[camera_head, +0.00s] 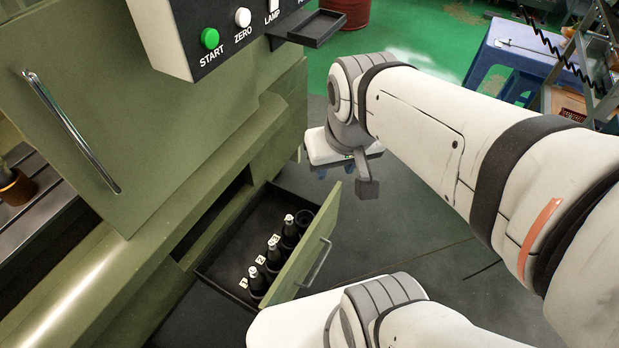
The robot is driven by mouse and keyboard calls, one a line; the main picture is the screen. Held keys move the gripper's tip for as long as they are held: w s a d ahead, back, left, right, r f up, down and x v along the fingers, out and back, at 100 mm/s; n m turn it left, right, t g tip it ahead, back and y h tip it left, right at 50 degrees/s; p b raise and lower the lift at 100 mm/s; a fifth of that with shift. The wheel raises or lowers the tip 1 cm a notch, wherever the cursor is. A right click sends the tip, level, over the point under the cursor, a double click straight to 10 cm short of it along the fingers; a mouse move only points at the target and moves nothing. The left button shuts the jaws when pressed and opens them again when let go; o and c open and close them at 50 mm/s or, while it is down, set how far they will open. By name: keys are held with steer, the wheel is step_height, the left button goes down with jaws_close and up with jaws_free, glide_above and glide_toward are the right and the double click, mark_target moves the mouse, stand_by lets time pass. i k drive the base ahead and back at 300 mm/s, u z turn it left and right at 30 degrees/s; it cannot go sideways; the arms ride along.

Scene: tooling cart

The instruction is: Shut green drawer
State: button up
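The green drawer (306,243) stands open, pulled out from the lower part of the green machine (205,125). Its front panel has a metal bar handle (314,266) on the outer face. Inside the dark tray are several black holders with metal-tipped tools and small number tags. My gripper (367,187) is above and to the right of the drawer front in the picture, apart from it. Only a dark end part of the gripper shows below my wrist, and whether its fingers are apart is hidden.
A control panel (225,38) with a green START button juts out at the top. A small dark tray (317,28) sticks out beside it. A blue table (515,50) and a metal rack (592,65) stand at the back right. The floor right of the drawer looks clear.

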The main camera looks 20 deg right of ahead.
mark_target(244, 245)
steer(key=z, duration=1.65)
steer(key=k, duration=1.6)
steer(key=u, duration=0.75)
steer(key=i, duration=1.05)
